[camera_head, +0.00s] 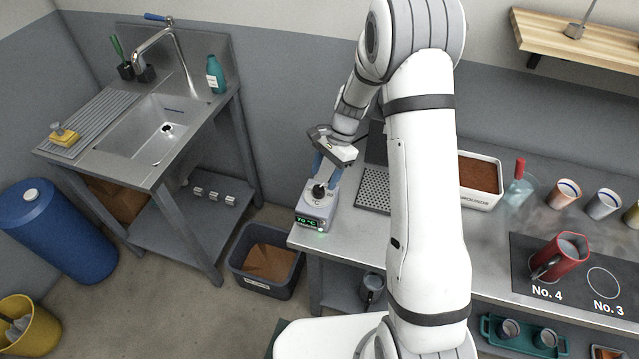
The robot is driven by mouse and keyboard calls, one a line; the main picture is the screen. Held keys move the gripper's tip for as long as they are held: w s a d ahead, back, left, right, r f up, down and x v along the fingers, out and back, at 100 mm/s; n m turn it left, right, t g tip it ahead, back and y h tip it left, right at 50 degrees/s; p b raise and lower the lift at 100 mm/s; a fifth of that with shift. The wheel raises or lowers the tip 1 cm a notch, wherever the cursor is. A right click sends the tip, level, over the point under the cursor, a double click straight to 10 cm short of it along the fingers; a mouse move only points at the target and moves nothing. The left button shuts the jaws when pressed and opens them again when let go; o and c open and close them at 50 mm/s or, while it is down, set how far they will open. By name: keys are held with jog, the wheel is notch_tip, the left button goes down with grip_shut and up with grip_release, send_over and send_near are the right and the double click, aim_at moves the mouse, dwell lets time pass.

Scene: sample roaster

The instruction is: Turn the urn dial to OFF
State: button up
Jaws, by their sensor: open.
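A small light-grey control box (316,210) stands at the left front corner of the steel counter. Its front has a green lit display (307,222) that appears to read 70 °C, with a small green light beside it. A dark round dial (318,191) sits on top of the box. I cannot tell whether the fingers touch the dial. The dial's pointer and any OFF mark are too small or covered to read.
A perforated steel drip tray (374,190) lies close to the right of the box. My arm hides part of the counter. A red jug (560,257) stands farther right. A dark bin (265,260) is on the floor at left, near the sink (150,125).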

aim_at(320, 188)
jog(key=shift+p+x, duration=0.35)
jog(key=shift+x, duration=1.8)
jog(key=shift+c, duration=0.4)
jog(key=c, duration=0.9)
